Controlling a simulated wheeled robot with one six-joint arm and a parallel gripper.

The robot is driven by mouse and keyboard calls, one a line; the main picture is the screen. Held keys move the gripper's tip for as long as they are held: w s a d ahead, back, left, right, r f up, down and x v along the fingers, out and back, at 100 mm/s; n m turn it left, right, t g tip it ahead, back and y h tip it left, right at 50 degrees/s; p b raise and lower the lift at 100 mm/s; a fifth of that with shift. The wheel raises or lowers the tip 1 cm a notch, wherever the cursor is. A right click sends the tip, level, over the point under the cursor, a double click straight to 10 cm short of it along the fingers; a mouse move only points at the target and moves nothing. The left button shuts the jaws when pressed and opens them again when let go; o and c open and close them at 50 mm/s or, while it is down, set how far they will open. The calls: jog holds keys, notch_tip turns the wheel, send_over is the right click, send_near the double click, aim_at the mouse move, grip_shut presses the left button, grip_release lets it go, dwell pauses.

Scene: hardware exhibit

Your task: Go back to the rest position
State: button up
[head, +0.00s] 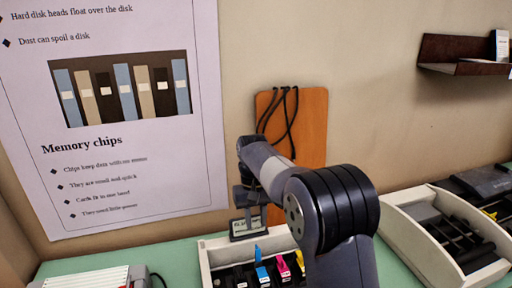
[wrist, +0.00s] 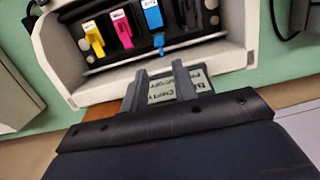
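My gripper (head: 246,208) hangs pointing down over the back edge of a cream printer-like box (head: 206,264). In the wrist view, its two fingers (wrist: 160,80) stand apart with a gap between them. A small grey display (head: 248,228) with dark lettering shows just below the fingers in the head view. In the wrist view the display (wrist: 162,91) shows through the gap and beyond the right finger, its text upside down. I see nothing gripped between the fingers.
The box holds blue (head: 261,265), pink (head: 283,269) and yellow (head: 300,259) cartridges. An orange board (head: 312,125) with black cables leans on the wall behind. A second cream box (head: 405,207) stands right. A dark shelf (head: 455,55) is upper right.

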aim_at(257, 248)
jog(key=f, duration=0.3)
jog(key=s+f, duration=0.1)
jog(key=f, duration=0.5)
jog(key=shift+s+d, duration=0.15)
jog(key=shift+r, duration=0.1)
jog(key=shift+r+p, duration=0.2)
jog(key=shift+p, duration=0.35)
